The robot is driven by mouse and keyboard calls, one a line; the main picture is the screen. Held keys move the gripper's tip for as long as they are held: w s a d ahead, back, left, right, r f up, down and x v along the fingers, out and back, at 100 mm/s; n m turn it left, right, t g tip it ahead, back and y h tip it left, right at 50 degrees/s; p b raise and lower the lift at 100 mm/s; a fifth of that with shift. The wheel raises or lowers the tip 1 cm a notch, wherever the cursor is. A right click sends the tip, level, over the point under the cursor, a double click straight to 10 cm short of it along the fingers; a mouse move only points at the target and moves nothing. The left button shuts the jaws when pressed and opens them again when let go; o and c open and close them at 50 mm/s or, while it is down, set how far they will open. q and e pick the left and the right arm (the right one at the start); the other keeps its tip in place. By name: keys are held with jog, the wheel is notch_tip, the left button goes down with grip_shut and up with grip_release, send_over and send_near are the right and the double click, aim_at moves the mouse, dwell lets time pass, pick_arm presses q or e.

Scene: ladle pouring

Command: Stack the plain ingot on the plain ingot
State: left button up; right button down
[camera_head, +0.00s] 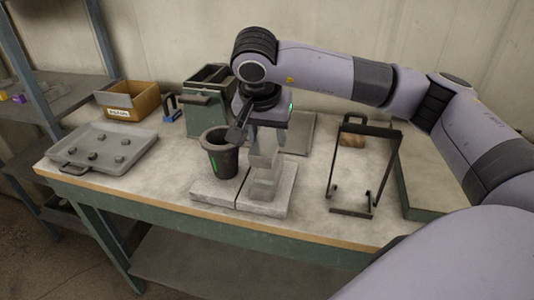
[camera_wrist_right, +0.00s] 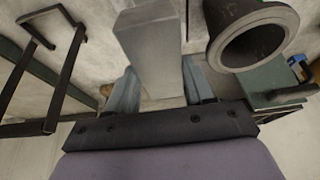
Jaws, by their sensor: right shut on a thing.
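My right gripper (camera_head: 265,142) points down over the bench, just right of a dark crucible. It is shut on a pale grey ingot (camera_wrist_right: 150,45), which sits between the two fingers in the right wrist view. Below the fingers in the head view, another pale grey ingot (camera_head: 263,187) stands on the right-hand light slab (camera_head: 280,208). The gripper partly covers the ingots, and I cannot tell whether the held one touches the lower one. My left gripper is not in view.
The crucible (camera_head: 221,158) stands close left of the gripper, on the left slab (camera_head: 207,192). A black wire frame (camera_head: 332,180) stands to the right. A grey tray (camera_head: 70,148), a cardboard bin (camera_head: 120,103) and a green box (camera_head: 200,117) are at left and back.

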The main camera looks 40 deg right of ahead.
jog(key=shift+f, duration=2.6)
jog(key=shift+c, duration=2.2)
grip_release()
jog(key=shift+f, duration=0.1)
